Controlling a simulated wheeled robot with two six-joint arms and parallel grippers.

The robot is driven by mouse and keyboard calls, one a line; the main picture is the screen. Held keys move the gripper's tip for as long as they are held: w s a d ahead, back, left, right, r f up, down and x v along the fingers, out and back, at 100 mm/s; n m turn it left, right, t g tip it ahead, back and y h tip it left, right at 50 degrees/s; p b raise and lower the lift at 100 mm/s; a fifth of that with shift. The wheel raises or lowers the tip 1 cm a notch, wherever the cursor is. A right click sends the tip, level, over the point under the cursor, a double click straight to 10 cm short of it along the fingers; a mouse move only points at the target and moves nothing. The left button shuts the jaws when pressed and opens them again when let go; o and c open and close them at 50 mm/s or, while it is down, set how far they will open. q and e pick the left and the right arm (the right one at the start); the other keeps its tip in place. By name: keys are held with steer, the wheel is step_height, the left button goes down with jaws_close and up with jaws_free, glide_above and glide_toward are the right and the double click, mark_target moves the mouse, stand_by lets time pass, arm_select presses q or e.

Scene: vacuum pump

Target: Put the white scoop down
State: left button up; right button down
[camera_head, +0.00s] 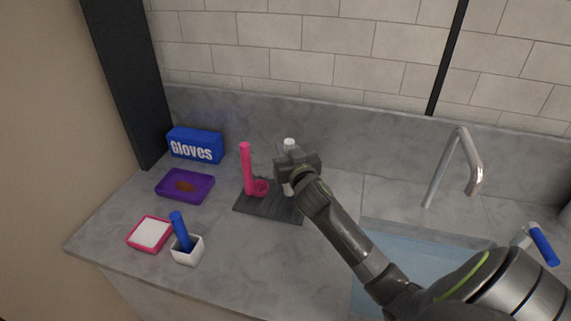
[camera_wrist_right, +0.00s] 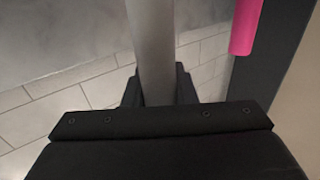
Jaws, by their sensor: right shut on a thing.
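The white scoop (camera_head: 289,144) stands upright, its handle top showing above my right gripper (camera_head: 284,174) in the head view. My right gripper is shut on it. In the right wrist view the scoop's pale handle (camera_wrist_right: 151,45) runs between the fingers (camera_wrist_right: 158,88). The gripper hides the scoop's lower part, so I cannot tell whether it touches the dark board (camera_head: 268,208) below. My left gripper is not in view.
A pink scoop (camera_head: 247,168) stands on the board just left of my gripper. Further left are a blue Gloves box (camera_head: 196,146), a purple tray (camera_head: 186,197), a pink-rimmed dish (camera_head: 149,245) and a white cup (camera_head: 188,255) with a blue-handled tool (camera_head: 180,230). The sink and tap (camera_head: 467,167) are right.

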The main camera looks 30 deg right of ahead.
steer(key=shift+f, duration=1.95)
steer(key=shift+f+b, duration=0.15)
steer(key=shift+b, duration=0.2)
steer(key=c, duration=1.2)
jaws_free()
steer(key=shift+s+r+p, duration=0.1)
steer(key=shift+r+p, duration=0.15)
steer(key=shift+p, duration=0.05)
steer(key=b+v, duration=0.1)
steer(key=v, duration=1)
steer(key=shift+s+a+b, duration=0.1)
steer(key=shift+s+b, duration=0.25)
steer(key=shift+s, duration=0.05)
steer(key=shift+r, duration=0.1)
